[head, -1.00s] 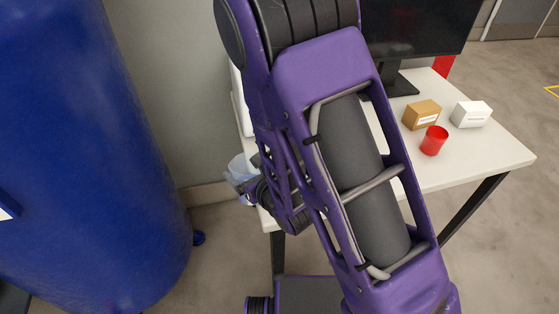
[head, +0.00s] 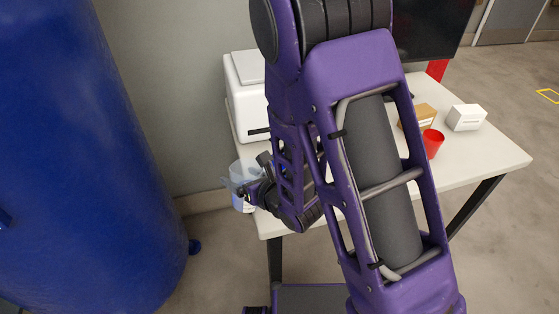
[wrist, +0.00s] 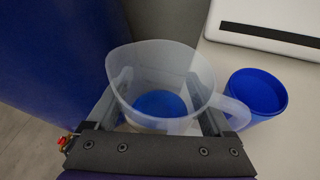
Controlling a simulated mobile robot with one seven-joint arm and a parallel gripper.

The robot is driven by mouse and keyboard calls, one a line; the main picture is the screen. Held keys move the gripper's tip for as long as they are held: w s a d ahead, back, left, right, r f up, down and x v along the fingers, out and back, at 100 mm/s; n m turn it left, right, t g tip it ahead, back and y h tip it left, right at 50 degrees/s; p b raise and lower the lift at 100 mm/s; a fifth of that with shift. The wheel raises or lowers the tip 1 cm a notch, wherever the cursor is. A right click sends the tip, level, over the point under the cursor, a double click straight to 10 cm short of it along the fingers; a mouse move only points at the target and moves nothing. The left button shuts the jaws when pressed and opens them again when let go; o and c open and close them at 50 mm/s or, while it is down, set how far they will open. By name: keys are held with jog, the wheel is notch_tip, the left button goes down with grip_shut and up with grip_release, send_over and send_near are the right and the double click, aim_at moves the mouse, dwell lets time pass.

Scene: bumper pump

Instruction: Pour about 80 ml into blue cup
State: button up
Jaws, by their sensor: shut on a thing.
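A translucent jug (wrist: 200,68) with a handle on its right fills the middle of the wrist view. A round blue patch shows in its bottom; I cannot tell for sure that it is liquid. My gripper (wrist: 163,92) is shut around the jug, one finger on each side. The jug (head: 240,172) also shows in the head view, near the table's left edge and partly behind my gripper (head: 255,190). The blue cup (wrist: 262,92) stands to the right of the jug, close beside its handle, with its mouth open upward. My arm hides the cup in the head view.
A white boxy machine (head: 240,100) stands on the white table (head: 480,160) behind my arm. A red cup (head: 433,143), a brown box (head: 420,116), a white box (head: 466,117) and a monitor (head: 420,25) are farther right. A large blue cylinder (head: 80,150) stands left.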

jog(key=shift+w+d+r+m+g+y, duration=0.15)
jog(key=shift+w+d+m+g+y, duration=0.15)
jog(key=shift+w+d+m+g, duration=0.25)
jog(key=shift+w+d+r+m+g+y, duration=0.1)
jog(key=shift+w+r+m+g+y, duration=0.1)
jog(key=shift+r+m, duration=0.2)
jog(key=shift+w+d+r+m+g+y, duration=0.1)
jog(key=shift+r+m+y, duration=0.15)
jog(key=shift+r, duration=0.15)
jog(key=r+m, duration=0.1)
jog(key=m+g+y, duration=0.1)
jog(key=r+m+g+y, duration=0.1)
jog(key=shift+w+d+r+m, duration=0.3)
jog(key=shift+w+d+m, duration=0.05)
jog(key=shift+w+m, duration=0.05)
jog(key=shift+r+m+g+y, duration=0.25)
jog(key=shift+r+m+y, duration=0.2)
jog(key=shift+m, duration=0.15)
jog(key=shift+r+p, duration=0.25)
jog(key=shift+p, duration=0.45)
jog(key=shift+s+a+m+y, duration=0.1)
jog(key=shift+s+m+y, duration=0.1)
jog(key=shift+m+y, duration=0.1)
dwell(0.4)
jog(key=shift+w+d+r, duration=0.1)
jog(key=shift+w+d, duration=0.1)
dwell(0.7)
